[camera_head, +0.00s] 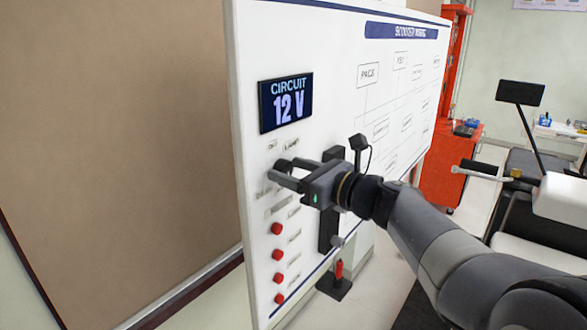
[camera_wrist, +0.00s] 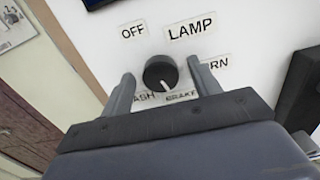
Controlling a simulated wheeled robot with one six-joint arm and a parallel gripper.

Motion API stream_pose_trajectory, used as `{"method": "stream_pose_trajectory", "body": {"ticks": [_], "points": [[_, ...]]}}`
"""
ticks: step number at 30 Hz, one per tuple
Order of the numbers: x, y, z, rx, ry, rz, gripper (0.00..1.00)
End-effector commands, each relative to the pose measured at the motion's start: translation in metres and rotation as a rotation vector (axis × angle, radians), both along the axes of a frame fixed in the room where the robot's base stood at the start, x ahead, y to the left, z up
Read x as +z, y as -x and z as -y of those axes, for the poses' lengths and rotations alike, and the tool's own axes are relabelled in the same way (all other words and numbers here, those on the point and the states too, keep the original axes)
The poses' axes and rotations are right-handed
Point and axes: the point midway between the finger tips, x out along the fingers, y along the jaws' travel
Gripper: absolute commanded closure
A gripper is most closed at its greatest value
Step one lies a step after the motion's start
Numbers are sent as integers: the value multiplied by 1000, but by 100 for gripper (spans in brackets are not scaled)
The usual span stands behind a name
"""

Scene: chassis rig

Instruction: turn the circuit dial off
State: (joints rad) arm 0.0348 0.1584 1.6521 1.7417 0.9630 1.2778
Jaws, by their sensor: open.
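The black round circuit dial (camera_wrist: 160,73) sits on a white panel. Its white pointer line points down, near the labels ending "ASH" and "BRAKE" in the wrist view. The "OFF" label (camera_wrist: 133,30) is above it to the left, "LAMP" (camera_wrist: 191,26) above right, and a label ending "RN" (camera_wrist: 214,63) to the right. My gripper (camera_wrist: 161,70) is open, with one finger on each side of the dial; I cannot tell whether either touches it. In the head view my gripper (camera_head: 281,173) is at the panel and partly hides the dial.
The panel (camera_head: 258,212) has a display (camera_head: 286,103) reading "CIRCUIT 12 V". Several red buttons (camera_head: 278,229) run down below the dial. A black upright bracket (camera_head: 329,227) stands beside my gripper. A red cabinet (camera_head: 450,170) is behind the panel at right.

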Motion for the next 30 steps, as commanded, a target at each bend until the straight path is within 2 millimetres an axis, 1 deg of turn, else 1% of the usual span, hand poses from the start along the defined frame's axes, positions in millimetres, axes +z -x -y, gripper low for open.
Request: {"method": "stream_pose_trajectory", "body": {"ticks": [6,22,30], "points": [[0,0,0,0,0,0,42],[0,0,0,0,1,1,85],[-1,0,0,1,17,22,86]]}}
